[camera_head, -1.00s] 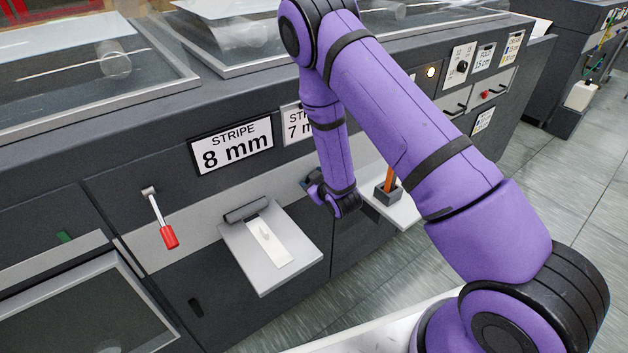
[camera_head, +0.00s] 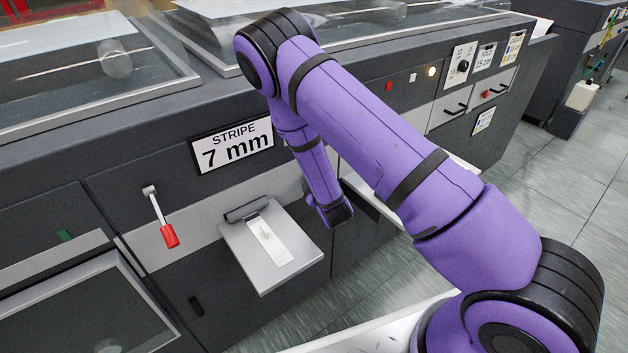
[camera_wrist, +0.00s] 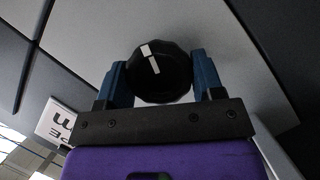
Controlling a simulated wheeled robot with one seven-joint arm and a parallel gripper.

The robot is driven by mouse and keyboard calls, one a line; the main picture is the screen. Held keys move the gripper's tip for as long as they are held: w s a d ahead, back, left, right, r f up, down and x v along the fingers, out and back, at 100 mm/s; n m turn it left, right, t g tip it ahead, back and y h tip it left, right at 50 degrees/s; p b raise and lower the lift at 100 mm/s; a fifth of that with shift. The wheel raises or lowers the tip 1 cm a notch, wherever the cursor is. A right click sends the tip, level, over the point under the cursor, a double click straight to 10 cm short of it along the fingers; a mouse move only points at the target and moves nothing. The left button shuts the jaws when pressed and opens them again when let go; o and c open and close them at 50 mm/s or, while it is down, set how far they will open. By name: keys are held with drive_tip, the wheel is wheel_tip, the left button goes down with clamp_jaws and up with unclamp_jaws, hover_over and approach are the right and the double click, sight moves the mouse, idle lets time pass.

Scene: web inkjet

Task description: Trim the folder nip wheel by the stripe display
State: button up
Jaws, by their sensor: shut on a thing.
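The stripe display (camera_head: 232,145) on the machine's front reads "STRIPE 7 mm". In the wrist view, the folder nip wheel is a round black knob (camera_wrist: 165,88) with white marks on its face, set against a light grey panel. My gripper (camera_wrist: 160,78) has a blue finger on each side of the knob and is shut on it. In the head view my purple arm hides the knob and the gripper's fingers. A corner of a white sign with partial letters (camera_wrist: 58,120) shows at the left of the wrist view.
A red-handled lever (camera_head: 168,235) hangs left of a grey tray with a pale strip (camera_head: 288,278). Tiled floor (camera_head: 565,200) lies open at right.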

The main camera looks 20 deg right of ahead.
drive_tip(key=o, duration=0.9)
drive_tip(key=shift+s, duration=0.1)
drive_tip(key=v, duration=1)
drive_tip(key=shift+s+r, duration=0.15)
drive_tip(key=shift+s, duration=0.15)
